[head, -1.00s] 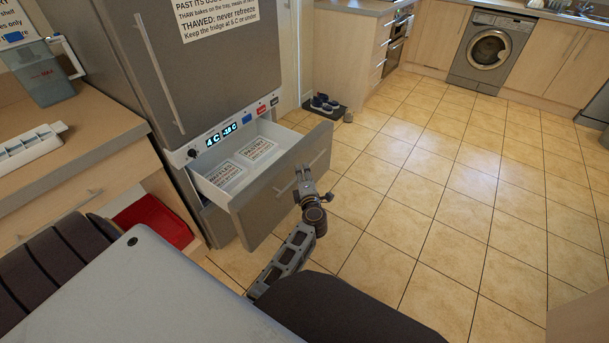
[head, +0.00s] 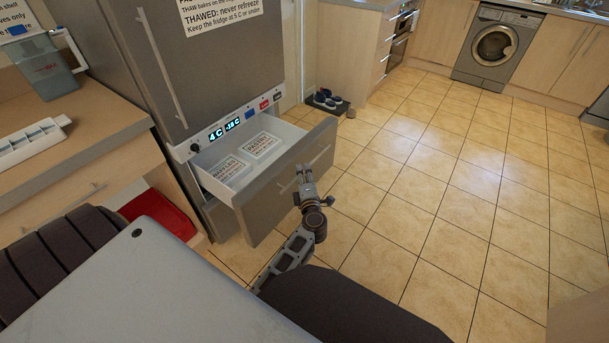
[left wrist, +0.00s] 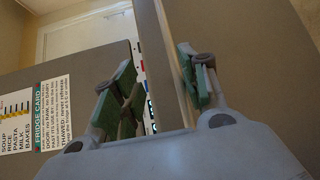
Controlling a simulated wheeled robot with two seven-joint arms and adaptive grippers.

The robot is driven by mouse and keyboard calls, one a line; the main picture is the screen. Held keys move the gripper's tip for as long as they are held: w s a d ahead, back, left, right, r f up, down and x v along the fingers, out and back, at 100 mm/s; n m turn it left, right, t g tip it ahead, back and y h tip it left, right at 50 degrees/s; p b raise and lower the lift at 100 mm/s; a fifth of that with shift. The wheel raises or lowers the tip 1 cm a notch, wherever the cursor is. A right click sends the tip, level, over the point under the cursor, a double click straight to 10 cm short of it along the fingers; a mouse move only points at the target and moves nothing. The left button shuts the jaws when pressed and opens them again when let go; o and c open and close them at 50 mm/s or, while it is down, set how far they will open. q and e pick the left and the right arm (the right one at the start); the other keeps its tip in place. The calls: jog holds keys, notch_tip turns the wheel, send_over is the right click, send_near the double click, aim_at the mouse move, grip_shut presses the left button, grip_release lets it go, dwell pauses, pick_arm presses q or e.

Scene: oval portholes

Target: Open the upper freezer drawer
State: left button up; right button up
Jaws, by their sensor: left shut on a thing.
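The upper freezer drawer (head: 262,212) stands well out from the grey fridge-freezer, below its lit display panel. Its white inside (head: 285,134) shows, with two printed labels on the bottom. A long bar handle (head: 321,156) runs across the drawer front. My left gripper (head: 304,175) is in front of the drawer and shut on this handle. In the left wrist view my two fingers (left wrist: 155,90) stand either side of a pale bar (left wrist: 173,55); the exact contact is hard to see. My right gripper is not in view.
The fridge door (head: 215,70) above is closed. A counter (head: 70,125) with a white rack and a clear container is at the left, with a red bin (head: 160,212) below. Shoes on a mat (head: 326,104) lie beyond the drawer. The tiled floor (head: 430,190) at the right is clear.

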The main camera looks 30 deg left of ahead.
pick_arm(q)
jog(key=shift+s+d+r, duration=0.2)
jog(key=shift+d, duration=0.15)
